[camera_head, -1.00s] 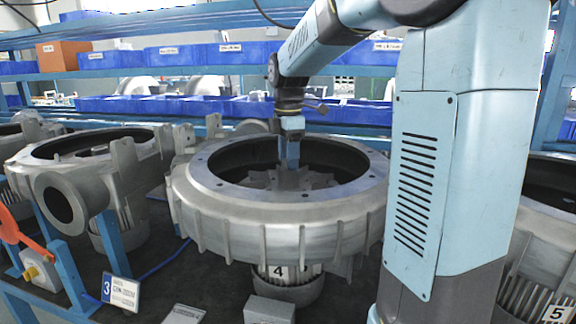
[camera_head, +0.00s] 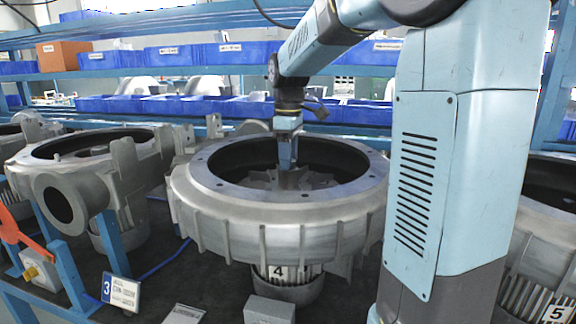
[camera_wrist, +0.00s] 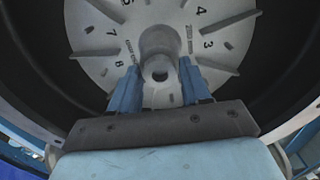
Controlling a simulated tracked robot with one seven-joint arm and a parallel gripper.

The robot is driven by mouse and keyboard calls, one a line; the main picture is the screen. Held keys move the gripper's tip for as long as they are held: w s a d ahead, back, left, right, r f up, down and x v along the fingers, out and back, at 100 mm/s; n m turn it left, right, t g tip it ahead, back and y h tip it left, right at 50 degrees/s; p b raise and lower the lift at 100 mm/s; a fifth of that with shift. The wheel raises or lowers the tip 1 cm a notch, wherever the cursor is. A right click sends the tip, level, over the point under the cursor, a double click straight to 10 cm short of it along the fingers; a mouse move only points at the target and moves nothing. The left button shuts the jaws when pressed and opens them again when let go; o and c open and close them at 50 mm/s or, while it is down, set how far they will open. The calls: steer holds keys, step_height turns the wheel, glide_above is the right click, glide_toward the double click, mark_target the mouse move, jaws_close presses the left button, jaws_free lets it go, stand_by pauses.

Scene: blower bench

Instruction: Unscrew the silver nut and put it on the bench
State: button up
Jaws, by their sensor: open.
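The blower housing (camera_head: 250,235) marked 4 stands open-topped on the bench (camera_head: 210,272). Its finned, numbered impeller (camera_wrist: 105,35) fills much of the wrist view, with a raised grey hub (camera_wrist: 160,42) at the centre. A small round grey piece (camera_wrist: 160,72) with a dark middle shows at the hub, between my fingertips. I cannot tell for sure whether this is the silver nut or the shaft end. My gripper (camera_wrist: 160,86) points down at the hub with its two blue fingers apart, one on each side. In the head view my gripper (camera_head: 287,168) reaches down inside the housing.
The housing's raised metal rim (camera_head: 210,178) surrounds my gripper. Another blower (camera_head: 85,185) stands at the left, and one more (camera_head: 555,185) at the right edge. Blue shelves with bins (camera_head: 205,107) run behind. A small grey box (camera_head: 270,310) sits in front on the bench.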

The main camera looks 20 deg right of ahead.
steer(key=m, duration=0.8)
steer(key=shift+m, duration=0.4)
steer(key=m, duration=0.4)
steer(key=shift+m, duration=0.4)
steer(key=m, duration=0.4)
steer(key=shift+c, duration=0.2)
